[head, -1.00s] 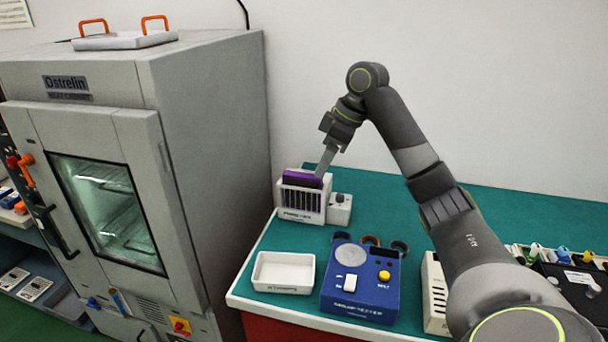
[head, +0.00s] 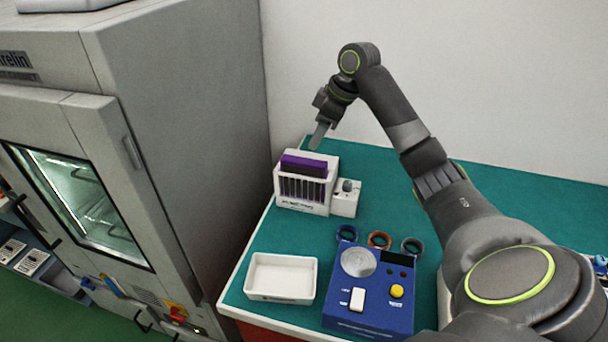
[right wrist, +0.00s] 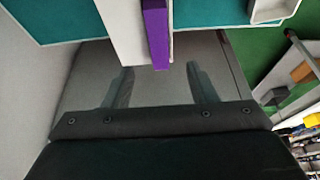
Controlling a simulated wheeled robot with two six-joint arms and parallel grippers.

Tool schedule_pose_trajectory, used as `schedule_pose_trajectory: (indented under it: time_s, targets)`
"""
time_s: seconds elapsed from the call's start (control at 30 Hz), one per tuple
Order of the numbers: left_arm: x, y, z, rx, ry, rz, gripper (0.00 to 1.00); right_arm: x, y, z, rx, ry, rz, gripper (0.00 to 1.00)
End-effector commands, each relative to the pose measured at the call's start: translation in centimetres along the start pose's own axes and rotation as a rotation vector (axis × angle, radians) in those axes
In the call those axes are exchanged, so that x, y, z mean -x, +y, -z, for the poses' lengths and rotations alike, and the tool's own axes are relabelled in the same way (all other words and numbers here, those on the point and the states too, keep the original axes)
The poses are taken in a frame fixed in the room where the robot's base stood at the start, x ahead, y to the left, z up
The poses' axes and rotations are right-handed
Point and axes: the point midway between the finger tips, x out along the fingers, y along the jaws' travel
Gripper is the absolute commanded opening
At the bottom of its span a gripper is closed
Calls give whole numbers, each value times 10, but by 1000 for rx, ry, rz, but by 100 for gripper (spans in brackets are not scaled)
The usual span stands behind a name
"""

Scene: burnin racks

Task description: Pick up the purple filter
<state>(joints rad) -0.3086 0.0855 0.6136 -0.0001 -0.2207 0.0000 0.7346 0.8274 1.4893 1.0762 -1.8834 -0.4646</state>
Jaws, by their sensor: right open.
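The purple filter (head: 304,165) sits in the top of a white slotted box (head: 304,208) at the back left of the bench, its upper part standing above the rim. In the right wrist view the filter (right wrist: 157,32) is a purple strip beyond and between my fingertips. My right gripper (head: 319,136) is just above and behind the filter, apart from it. It is open and empty, with both fingers spread in the right wrist view (right wrist: 158,78). My left gripper is not in view.
A white box with a knob (head: 346,198) adjoins the slotted box. A white tray (head: 281,298) and a blue tester (head: 368,317) stand nearer the front, with several coloured rings behind the tester. A grey cabinet (head: 200,120) stands at left. Green bench top (head: 390,190) is partly clear.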

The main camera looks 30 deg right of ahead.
Motion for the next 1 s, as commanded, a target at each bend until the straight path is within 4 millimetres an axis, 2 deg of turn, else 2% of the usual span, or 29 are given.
schedule_pose_trajectory:
  time_s: [0.13,0.47,0.7,1.0]
  targets:
    - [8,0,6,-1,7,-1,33,-27,-1,1,-2,1,3,53]
    - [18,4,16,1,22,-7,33,-54,-1,-1,-1,-1,4,53]
    - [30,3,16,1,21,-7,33,-88,-1,-3,-1,0,1,53]
    - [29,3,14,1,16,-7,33,-95,0,-4,0,0,-1,53]
